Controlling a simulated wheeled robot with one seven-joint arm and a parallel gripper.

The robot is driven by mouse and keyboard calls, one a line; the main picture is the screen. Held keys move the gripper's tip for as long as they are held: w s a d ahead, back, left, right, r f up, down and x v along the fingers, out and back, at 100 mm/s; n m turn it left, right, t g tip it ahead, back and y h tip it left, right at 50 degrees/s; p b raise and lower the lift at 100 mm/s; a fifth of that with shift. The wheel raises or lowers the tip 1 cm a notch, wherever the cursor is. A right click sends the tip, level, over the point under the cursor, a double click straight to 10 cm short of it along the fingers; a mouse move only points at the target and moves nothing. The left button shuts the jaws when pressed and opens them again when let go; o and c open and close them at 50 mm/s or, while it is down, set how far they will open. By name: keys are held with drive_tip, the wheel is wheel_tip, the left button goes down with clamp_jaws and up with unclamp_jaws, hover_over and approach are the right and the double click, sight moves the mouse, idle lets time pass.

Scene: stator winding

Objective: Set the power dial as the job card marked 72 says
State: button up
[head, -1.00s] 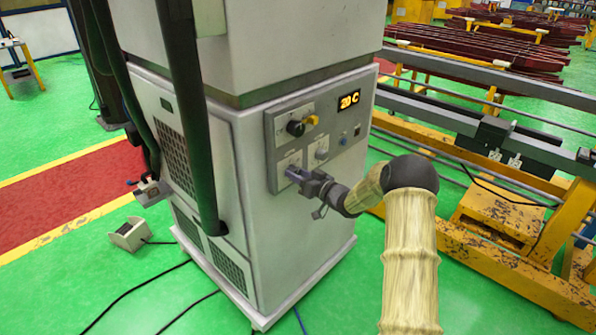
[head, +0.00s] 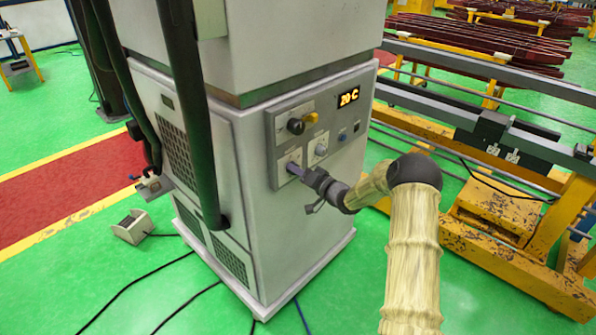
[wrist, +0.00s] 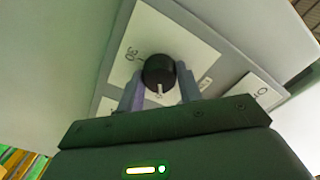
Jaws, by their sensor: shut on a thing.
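A black round dial (wrist: 158,70) with a white pointer line sits on a white plate on the machine's front panel. In the wrist view the fingers of my gripper (wrist: 160,92) stand on either side of it, shut on it. The pointer line faces the bottom of the picture, and a "30" mark is on the plate at upper left. In the head view my gripper (head: 295,170) is at the lower left plate of the panel and covers most of this dial. The plate's name is too small to read. I see no job card marked 72.
Yellow-framed racks (head: 480,205) stand to the right. Cables cross the green floor.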

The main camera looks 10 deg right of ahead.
drive_tip(key=o, duration=1)
drive_tip(key=shift+w, duration=0.1)
drive_tip(key=b+v, duration=0.2)
drive_tip(key=v, duration=1.5)
drive_tip(key=shift+d+b, duration=0.2)
drive_tip(key=shift+b, duration=0.15)
